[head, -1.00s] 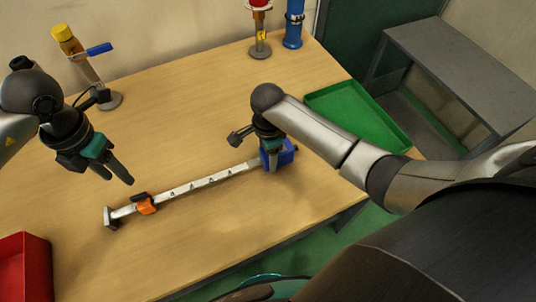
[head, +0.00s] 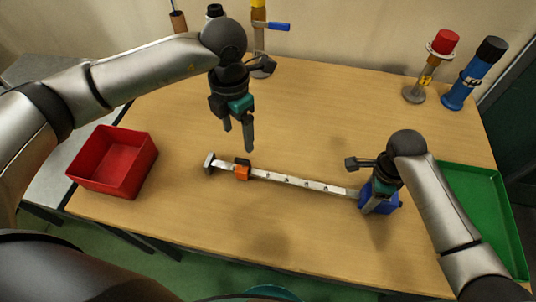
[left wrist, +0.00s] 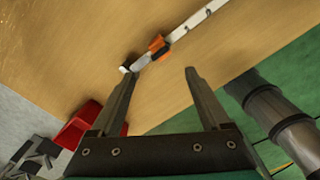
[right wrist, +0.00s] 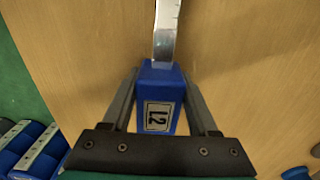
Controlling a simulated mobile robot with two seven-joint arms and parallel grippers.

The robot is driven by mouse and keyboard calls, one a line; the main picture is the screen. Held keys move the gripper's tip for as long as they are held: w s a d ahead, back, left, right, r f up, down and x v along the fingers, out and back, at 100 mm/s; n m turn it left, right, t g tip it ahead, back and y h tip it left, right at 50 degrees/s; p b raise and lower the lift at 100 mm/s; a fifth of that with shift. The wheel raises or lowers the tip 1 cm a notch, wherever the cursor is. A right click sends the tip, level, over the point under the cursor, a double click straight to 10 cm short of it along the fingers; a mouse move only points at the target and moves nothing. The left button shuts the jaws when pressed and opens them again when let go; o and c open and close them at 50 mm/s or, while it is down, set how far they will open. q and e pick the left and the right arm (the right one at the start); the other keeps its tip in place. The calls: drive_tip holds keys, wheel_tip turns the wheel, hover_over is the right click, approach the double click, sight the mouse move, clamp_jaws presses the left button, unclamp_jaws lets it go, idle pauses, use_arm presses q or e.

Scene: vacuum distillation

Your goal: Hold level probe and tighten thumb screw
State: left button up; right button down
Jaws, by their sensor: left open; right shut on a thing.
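The level probe is a pale metal bar (head: 300,181) lying along the table, with a blue block (head: 393,202) at its right end and a dark foot (head: 209,163) at its left end. An orange slider with a dark top (head: 242,171) sits near the left end; I take it to carry the thumb screw. My right gripper (head: 372,205) is shut on the blue block, which shows a label reading "L2" in the right wrist view (right wrist: 158,117). My left gripper (head: 240,145) is open and empty above the table, behind the orange slider, which also shows in the left wrist view (left wrist: 157,46).
A red bin (head: 114,163) stands at the table's left. A green tray (head: 487,215) lies at the right. A red-topped stand (head: 432,65) and a blue cylinder (head: 473,75) are at the back right. A yellow-topped stand (head: 262,62) is behind my left gripper. The front middle is clear.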

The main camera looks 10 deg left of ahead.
sight(242, 159)
use_arm(q)
wheel_tip(242, 159, down, 10)
drive_tip(key=n, duration=0.6)
drive_tip(key=shift+r+n, duration=0.15)
drive_tip(key=shift+n, duration=0.15)
idle(0.3)
clamp_jaws()
idle(0.6)
